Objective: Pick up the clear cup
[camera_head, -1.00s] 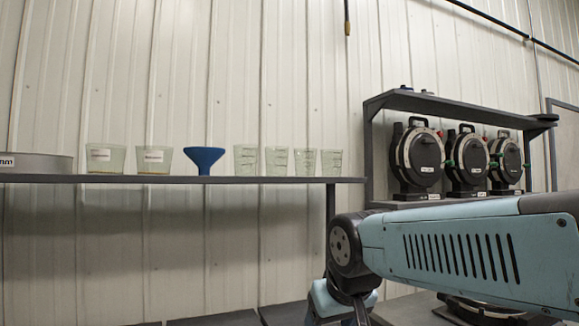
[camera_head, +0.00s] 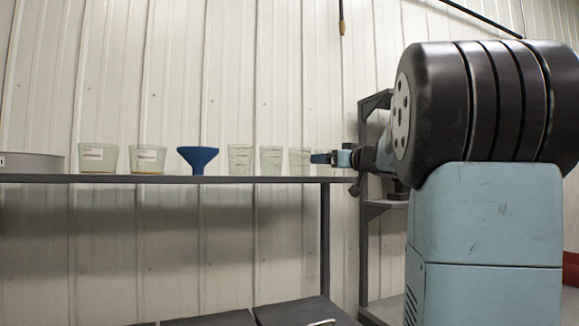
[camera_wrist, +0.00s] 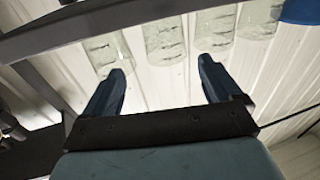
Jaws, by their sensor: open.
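Several clear cups stand in a row on the shelf. In the head view, one clear cup (camera_head: 240,160), a second (camera_head: 271,160) and a third (camera_head: 299,160) show; my gripper covers the place of the rightmost one. The wrist view shows clear cups past the fingers: one (camera_wrist: 104,52) near the left fingertip, one (camera_wrist: 165,38) between the finger directions, and others (camera_wrist: 214,28) to the right. My gripper (camera_head: 321,158) is at cup height at the shelf's right end. In the wrist view my gripper (camera_wrist: 161,67) is open, with nothing between its fingers.
The grey shelf (camera_head: 180,179) also holds a blue funnel (camera_head: 197,159), two labelled cups (camera_head: 98,158) (camera_head: 147,159) and a grey round pan (camera_head: 30,163). A dark rack (camera_head: 366,150) stands right of the shelf, mostly behind my arm. The cups stand close together.

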